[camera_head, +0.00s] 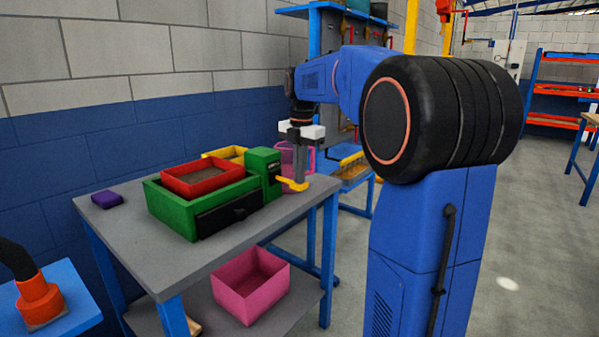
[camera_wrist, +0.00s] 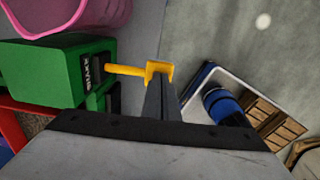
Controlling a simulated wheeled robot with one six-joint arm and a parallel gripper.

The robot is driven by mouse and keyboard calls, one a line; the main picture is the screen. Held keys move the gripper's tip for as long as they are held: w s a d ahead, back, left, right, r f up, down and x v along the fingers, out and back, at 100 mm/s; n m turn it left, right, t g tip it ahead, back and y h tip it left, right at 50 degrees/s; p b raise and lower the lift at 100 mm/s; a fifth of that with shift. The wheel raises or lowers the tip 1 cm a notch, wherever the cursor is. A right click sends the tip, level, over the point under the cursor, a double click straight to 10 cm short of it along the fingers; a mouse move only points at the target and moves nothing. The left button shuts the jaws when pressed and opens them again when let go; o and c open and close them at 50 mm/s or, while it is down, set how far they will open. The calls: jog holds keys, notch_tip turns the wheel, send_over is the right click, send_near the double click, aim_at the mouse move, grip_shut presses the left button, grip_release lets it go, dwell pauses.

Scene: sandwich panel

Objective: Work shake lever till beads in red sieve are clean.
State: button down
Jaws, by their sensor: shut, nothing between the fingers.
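The red sieve (camera_head: 203,178) sits on top of the green shaker box (camera_head: 170,207) on the grey table. Brownish contents show inside the sieve, but single beads are too small to tell. The yellow shake lever (camera_head: 291,184) sticks out from the green housing on the box's right. In the wrist view the lever (camera_wrist: 128,70) leaves the housing marked SHAKE (camera_wrist: 62,74) and ends in a yellow fork. My gripper (camera_head: 300,182) points down at the lever's outer end. In the wrist view my shut fingers (camera_wrist: 160,92) are at the fork, with nothing between them; contact is unclear.
A yellow bin (camera_head: 226,153) and a pink basket (camera_head: 296,157) stand behind the shaker. A purple block (camera_head: 107,199) lies at the table's left. A pink bin (camera_head: 250,285) is on the lower shelf. The tabletop's front (camera_head: 165,262) is clear.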

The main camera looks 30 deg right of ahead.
jog(key=shift+s+d+f+t, duration=0.1)
jog(key=shift+s+f+t, duration=0.25)
jog(key=shift+f+t, duration=0.2)
jog(key=shift+f+t+y, duration=0.3)
jog(key=shift+f+t, duration=0.05)
jog(key=shift+f, duration=0.3)
jog(key=shift+r, duration=0.1)
jog(key=shift+v, duration=0.8)
jog(key=shift+w, duration=0.15)
